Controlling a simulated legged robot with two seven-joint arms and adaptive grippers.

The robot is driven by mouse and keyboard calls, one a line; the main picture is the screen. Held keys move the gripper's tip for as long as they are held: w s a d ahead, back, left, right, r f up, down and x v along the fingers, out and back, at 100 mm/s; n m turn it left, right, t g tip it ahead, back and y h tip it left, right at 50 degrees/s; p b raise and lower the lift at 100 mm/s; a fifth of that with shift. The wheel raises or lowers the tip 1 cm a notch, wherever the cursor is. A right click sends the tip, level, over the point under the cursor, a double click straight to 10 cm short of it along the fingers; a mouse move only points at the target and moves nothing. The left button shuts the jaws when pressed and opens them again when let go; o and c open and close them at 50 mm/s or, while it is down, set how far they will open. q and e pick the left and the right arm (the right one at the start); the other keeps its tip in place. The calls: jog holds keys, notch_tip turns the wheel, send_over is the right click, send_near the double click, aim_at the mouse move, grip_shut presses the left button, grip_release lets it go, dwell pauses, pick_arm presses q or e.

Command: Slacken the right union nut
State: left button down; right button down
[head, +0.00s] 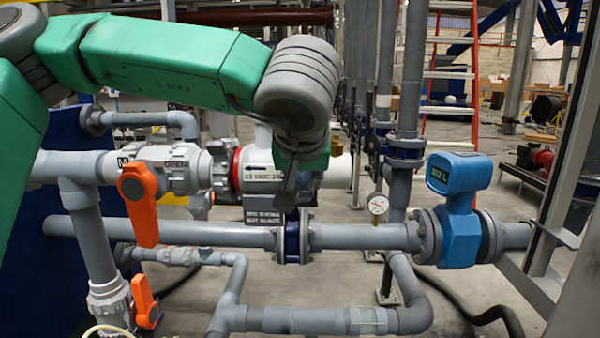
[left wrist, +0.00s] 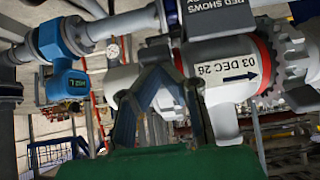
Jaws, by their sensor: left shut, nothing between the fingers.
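The grey plastic valve (head: 178,167) sits in the upper pipe at left in the head view, with "OPEN" on its body and an orange handle (head: 140,205) hanging down. The ribbed right union nut (head: 219,167) is at its right end, beside a white fitting with a red ring. In the left wrist view the ribbed nut (left wrist: 291,50) is at the right edge, beyond the red ring. My left gripper (head: 284,198) points down in front of the white fitting, to the right of the nut and apart from it. Its fingers (left wrist: 163,80) are shut and empty. My right gripper is not in view.
A dark sign (head: 262,217) hangs below the white fitting. A lower grey pipe (head: 180,231) runs across, with a blue flow meter (head: 461,205) and a round gauge (head: 378,204) at right. A second orange handle (head: 145,300) is at lower left. An orange ladder (head: 448,73) stands behind.

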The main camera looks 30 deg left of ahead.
aim_at(306, 197)
pick_arm(q)
jog(key=shift+d+f, duration=0.2)
jog(key=shift+f, duration=0.9)
jog(key=shift+w+f, duration=0.15)
jog(key=shift+f, duration=0.35)
jog(key=shift+w+f, duration=0.15)
jog(key=shift+f, duration=0.35)
jog(key=shift+w+a+f, duration=0.1)
jog(key=shift+w+f, duration=0.2)
jog(key=shift+f, duration=0.25)
jog(key=shift+w+a+f, duration=0.1)
jog(key=shift+w+f, duration=0.2)
jog(key=shift+f, duration=0.25)
jog(key=p+v, duration=0.2)
jog(key=r+p+v, duration=0.1)
jog(key=p+v, duration=0.2)
jog(key=w+a+p+v, duration=0.1)
jog(key=p+v, duration=0.2)
jog(key=shift+d+r, duration=0.1)
jog(key=shift+r, duration=0.15)
jog(key=shift+d+p, duration=0.15)
jog(key=shift+p, duration=0.2)
